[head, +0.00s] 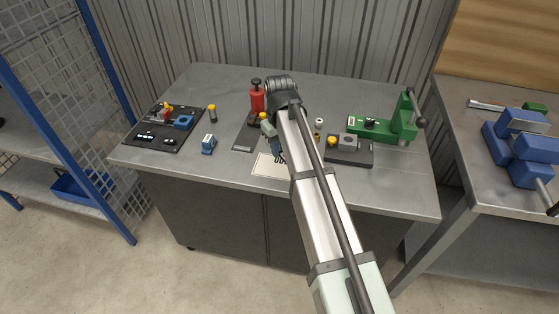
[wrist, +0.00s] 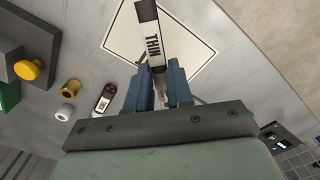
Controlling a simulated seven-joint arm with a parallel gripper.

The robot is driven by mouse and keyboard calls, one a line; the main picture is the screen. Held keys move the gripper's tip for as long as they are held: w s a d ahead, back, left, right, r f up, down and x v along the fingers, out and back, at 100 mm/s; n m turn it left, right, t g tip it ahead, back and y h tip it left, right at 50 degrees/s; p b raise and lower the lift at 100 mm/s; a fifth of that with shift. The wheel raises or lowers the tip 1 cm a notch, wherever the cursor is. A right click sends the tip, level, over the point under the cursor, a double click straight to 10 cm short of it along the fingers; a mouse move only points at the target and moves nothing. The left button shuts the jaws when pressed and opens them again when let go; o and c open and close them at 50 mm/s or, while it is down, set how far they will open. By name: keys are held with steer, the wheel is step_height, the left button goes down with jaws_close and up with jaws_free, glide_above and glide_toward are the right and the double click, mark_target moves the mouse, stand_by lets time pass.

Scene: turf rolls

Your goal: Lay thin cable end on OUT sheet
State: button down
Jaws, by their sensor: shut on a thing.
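My gripper (wrist: 161,76) is shut on the thin cable end (wrist: 152,40), which carries a white tag reading THIN with a dark band. In the wrist view the tag sticks out past the blue fingers, over the white OUT sheet (wrist: 190,30) with its thin black border. I cannot tell if the cable end touches the sheet. In the head view my gripper (head: 274,142) points down at the back edge of the sheet (head: 266,168), near the bench's front edge. My arm hides part of the sheet there, and the cable end cannot be made out.
A green press (head: 390,125) and a dark block with a yellow knob (head: 352,155) are to the right. A black board (head: 165,130) and a small blue item (head: 208,145) are left. A small dark-and-red labelled item (wrist: 104,100) lies beside the sheet.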

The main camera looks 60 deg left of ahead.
mark_target(280, 167)
steer(key=shift+f, duration=2.7)
steer(key=shift+f, duration=0.15)
steer(key=c, duration=1)
jaws_free()
step_height(280, 167, up, 12)
steer(key=shift+r, duration=0.2)
